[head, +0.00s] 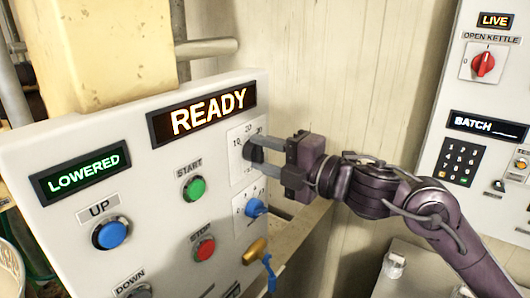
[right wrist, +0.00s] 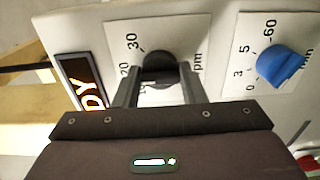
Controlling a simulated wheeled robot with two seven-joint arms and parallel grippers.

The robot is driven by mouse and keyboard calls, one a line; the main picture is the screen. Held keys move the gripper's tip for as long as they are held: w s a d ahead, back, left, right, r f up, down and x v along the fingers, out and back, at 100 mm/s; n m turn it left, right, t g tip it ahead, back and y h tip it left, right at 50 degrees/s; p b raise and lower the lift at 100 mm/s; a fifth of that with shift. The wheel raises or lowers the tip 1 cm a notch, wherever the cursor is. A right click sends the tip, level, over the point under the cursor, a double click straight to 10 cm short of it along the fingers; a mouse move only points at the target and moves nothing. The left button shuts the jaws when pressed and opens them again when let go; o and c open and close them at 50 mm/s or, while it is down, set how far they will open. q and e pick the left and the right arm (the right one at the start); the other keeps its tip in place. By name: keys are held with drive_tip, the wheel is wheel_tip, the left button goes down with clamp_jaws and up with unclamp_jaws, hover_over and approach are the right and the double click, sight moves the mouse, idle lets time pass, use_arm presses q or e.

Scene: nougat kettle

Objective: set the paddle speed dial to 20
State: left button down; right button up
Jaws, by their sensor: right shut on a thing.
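In the right wrist view the knob (right wrist: 158,66) sits between my fingers, with the 20 and 30 marks and part of "rpm" showing. My right gripper (head: 258,154) is shut on the knob, one finger on each side; it also shows in the right wrist view (right wrist: 160,80). The knob's pointer is hidden or too dark to read. My left gripper is out of view.
Below the dial is a blue timer-like knob (head: 255,208), also in the right wrist view (right wrist: 283,66). Green START (head: 194,188), red STOP (head: 204,249) and blue UP (head: 112,234) buttons sit left. A second panel (head: 480,130) stands right.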

idle(0.4)
drive_tip(key=o, duration=1)
drive_tip(key=b+v, duration=0.3)
drive_tip(key=v, duration=0.4)
drive_tip(key=shift+s+d, duration=0.25)
drive_tip(key=shift+d, duration=0.05)
